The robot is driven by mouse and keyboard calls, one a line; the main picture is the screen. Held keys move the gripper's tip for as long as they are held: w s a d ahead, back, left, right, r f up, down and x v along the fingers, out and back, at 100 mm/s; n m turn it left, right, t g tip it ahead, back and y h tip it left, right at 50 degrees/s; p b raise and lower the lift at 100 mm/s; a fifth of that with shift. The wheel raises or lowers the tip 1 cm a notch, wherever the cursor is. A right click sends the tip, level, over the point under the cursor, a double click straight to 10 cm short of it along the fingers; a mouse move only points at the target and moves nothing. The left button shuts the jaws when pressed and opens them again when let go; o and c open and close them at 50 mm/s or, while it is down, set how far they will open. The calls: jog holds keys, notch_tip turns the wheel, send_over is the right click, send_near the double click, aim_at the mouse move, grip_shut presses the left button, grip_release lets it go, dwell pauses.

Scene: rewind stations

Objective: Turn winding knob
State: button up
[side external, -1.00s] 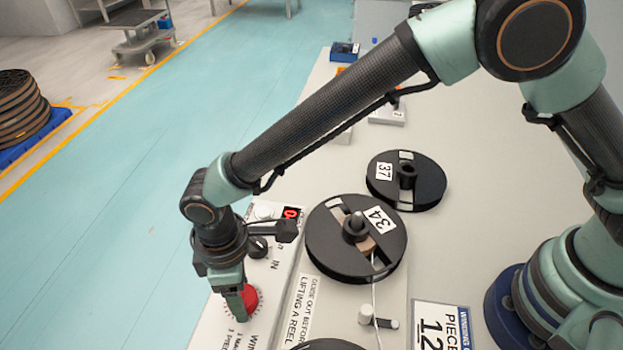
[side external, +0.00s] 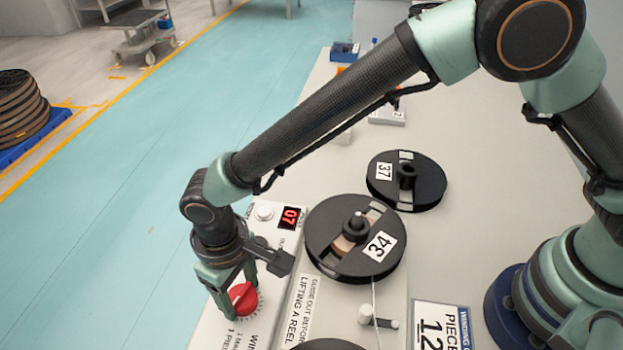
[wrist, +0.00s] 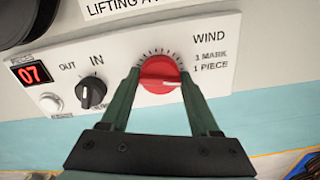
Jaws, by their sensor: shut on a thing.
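The red winding knob (side external: 243,297) sits on the white panel (side external: 212,334) in the side external view. It also shows in the wrist view (wrist: 158,72), beside the word WIND, with its white mark pointing right. My gripper (side external: 238,294) is shut on the knob, one finger on each side; it also frames the knob in the wrist view (wrist: 160,84). The red display (side external: 290,217) reads 07. The reel marked 34 (side external: 330,222) stands beside the panel on its spindle, its label at lower right, with a pale strand running toward the front.
A black IN/OUT selector (wrist: 91,92) and a white button (wrist: 50,103) are on the same panel. The reel marked 37 (side external: 425,178) lies behind reel 34. A piece card (side external: 440,325) is at the front.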

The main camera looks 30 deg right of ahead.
aim_at(241, 294)
jog(key=shift+r, duration=0.1)
dwell(0.3)
jog(key=o, duration=1.3)
jog(key=shift+o, duration=0.2)
notch_tip(241, 294, up, 12)
